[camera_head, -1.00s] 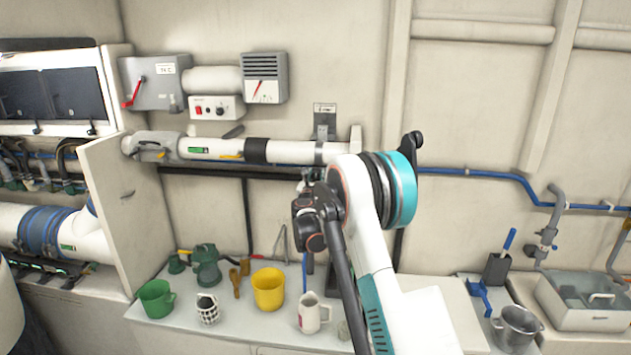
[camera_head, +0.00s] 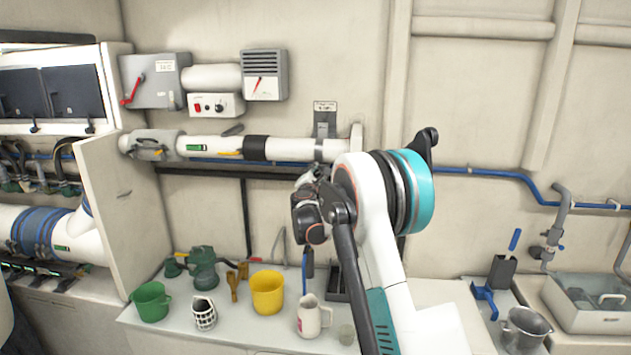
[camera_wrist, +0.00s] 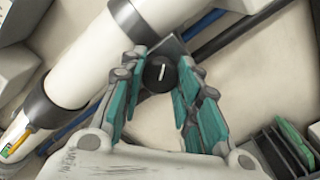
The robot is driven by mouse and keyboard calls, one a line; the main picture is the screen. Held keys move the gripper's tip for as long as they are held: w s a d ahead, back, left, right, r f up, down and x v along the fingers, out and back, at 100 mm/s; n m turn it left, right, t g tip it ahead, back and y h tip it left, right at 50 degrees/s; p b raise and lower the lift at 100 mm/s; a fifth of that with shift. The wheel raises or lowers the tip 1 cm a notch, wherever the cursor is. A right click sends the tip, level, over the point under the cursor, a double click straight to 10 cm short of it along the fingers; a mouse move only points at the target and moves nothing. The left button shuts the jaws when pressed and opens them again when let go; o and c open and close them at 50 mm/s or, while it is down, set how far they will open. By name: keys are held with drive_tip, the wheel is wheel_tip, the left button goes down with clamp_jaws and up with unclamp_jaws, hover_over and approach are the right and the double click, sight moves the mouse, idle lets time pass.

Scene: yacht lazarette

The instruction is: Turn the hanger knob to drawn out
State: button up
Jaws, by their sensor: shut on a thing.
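The hanger knob (camera_wrist: 160,74) is a round black knob with a white pointer line, seen in the wrist view against a grey plate (camera_wrist: 174,48) beside the white pipe. The line points nearly straight up in that view, leaning slightly right. My gripper (camera_wrist: 161,66) has its teal-padded fingers on both sides of the knob and is shut on it. In the head view my arm hides the knob and the fingertips. A grey hanger bracket (camera_head: 324,124) with a small label (camera_head: 325,106) above it is on the wall behind the pipe.
The white pipe (camera_head: 210,147) runs along the wall above the counter. A dark rack (camera_wrist: 275,150) shows at lower right in the wrist view. A sink (camera_head: 590,303) is at right.

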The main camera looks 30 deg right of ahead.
drive_tip(key=m+b, duration=0.1)
drive_tip(key=m, duration=0.2)
drive_tip(key=shift+f+m, duration=0.1)
drive_tip(key=shift+m, duration=0.3)
drive_tip(key=m+b, duration=0.1)
drive_tip(key=m, duration=0.2)
drive_tip(key=shift+m, duration=0.3)
drive_tip(key=m+b, duration=0.1)
drive_tip(key=m, duration=0.2)
drive_tip(key=shift+m, duration=0.4)
drive_tip(key=m+b, duration=0.1)
drive_tip(key=m, duration=0.2)
drive_tip(key=shift+m, duration=0.3)
drive_tip(key=m, duration=0.5)
drive_tip(key=shift+b, duration=0.4)
drive_tip(key=m, duration=0.5)
drive_tip(key=shift+m, duration=0.4)
